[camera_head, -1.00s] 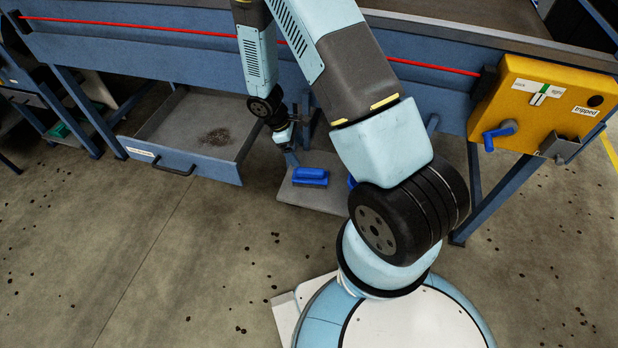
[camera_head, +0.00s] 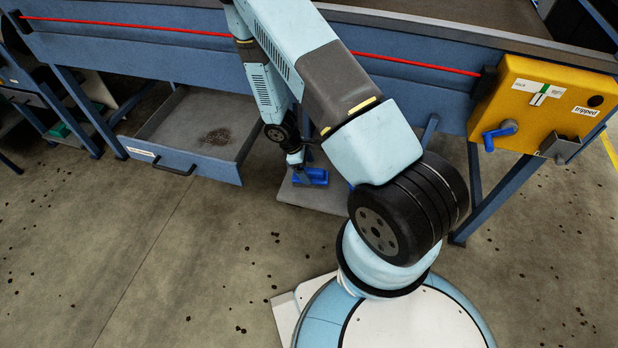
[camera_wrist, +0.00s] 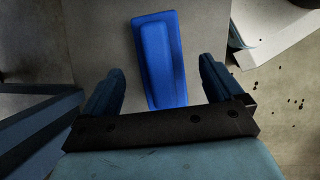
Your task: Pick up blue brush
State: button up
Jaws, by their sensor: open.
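The blue brush (camera_head: 312,177) lies on a grey board (camera_head: 322,202) on the floor under the machine. In the wrist view the brush (camera_wrist: 160,60) is a long blue block, slightly tilted, with its near end between the two fingers. My gripper (camera_wrist: 160,85) is open, one finger on each side of the brush and apart from it. In the head view my gripper (camera_head: 299,172) is right at the brush and partly covers its left end. How far the fingers are above the board is hard to tell.
An open blue drawer (camera_head: 212,166) with dark dirt inside stands left of the board. Blue frame legs (camera_head: 474,185) and a yellow control box (camera_head: 540,105) marked "tripped" are at the right.

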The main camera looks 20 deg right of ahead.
aim_at(310, 169)
jog(key=shift+x, duration=2.4)
jog(key=shift+c, duration=0.3)
jog(key=c, duration=1.1)
jog(key=shift+r, duration=0.15)
jog(key=shift+r, duration=0.25)
notch_tip(310, 169, up, 2)
jog(key=s+a+r, duration=0.1)
jog(key=s+r, duration=0.2)
jog(key=s, duration=0.1)
jog(key=s+r, duration=0.4)
jog(key=s, duration=0.1)
jog(key=s+a+r, duration=0.1)
jog(key=s+r, duration=0.2)
jog(key=s, duration=0.1)
jog(key=shift+s+a+r, duration=0.15)
jog(key=shift+s+a, duration=0.2)
